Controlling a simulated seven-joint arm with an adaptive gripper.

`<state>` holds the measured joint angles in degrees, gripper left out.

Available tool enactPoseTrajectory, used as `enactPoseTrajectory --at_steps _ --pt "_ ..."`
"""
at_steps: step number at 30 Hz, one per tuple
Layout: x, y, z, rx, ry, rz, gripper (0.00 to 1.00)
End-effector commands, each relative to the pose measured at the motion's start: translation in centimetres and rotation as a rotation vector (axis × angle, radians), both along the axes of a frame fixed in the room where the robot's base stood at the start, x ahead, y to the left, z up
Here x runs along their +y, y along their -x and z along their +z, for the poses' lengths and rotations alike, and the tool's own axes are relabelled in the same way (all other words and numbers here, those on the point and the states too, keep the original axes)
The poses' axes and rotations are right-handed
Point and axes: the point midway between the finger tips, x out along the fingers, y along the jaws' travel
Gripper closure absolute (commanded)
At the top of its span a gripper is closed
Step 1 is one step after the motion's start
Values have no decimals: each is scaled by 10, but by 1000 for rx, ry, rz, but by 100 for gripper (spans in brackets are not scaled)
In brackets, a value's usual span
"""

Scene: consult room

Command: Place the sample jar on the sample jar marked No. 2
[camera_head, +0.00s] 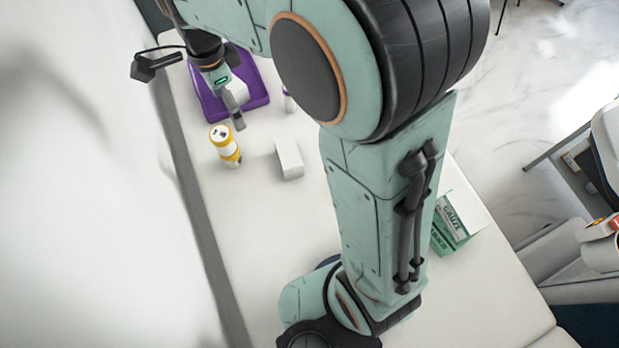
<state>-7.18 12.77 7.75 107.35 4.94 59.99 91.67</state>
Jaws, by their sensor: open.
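A white and yellow jar shape (225,146) stands upright on the white table, left of centre. Its yellow bands look like two jars stacked one on the other, but I cannot be sure. A dark mark on its top is too small to read. My gripper (238,122) is open, just above and to the right of it in the picture, with its fingers pointing down. It appears apart from the jars and holds nothing that I can see. One finger partly hides the other.
A purple tray (262,98) with a white item (240,91) lies behind my gripper. A small white and purple object (288,101) is partly hidden by my arm. A white box (289,157) stands right of the jars. A green gauze box (451,229) stands near the right edge.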

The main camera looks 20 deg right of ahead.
Motion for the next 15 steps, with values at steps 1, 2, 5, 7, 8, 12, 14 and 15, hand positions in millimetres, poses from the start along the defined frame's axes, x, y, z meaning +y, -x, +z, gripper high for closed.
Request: enactPoseTrajectory --at_steps 1,2,5,7,8,12,14,15 --pt "-14 23 13 -5 3 153 26" --pt "-21 39 18 -2 3 269 26" --pt "-41 92 27 4 -9 648 26" --pt "-50 126 27 4 -22 893 26" --pt "-53 139 26 2 -28 988 26" --pt "-58 185 17 -16 -55 1334 26" --pt "-59 196 14 -23 -63 1428 26" --pt "-59 201 12 -26 -67 1470 26"
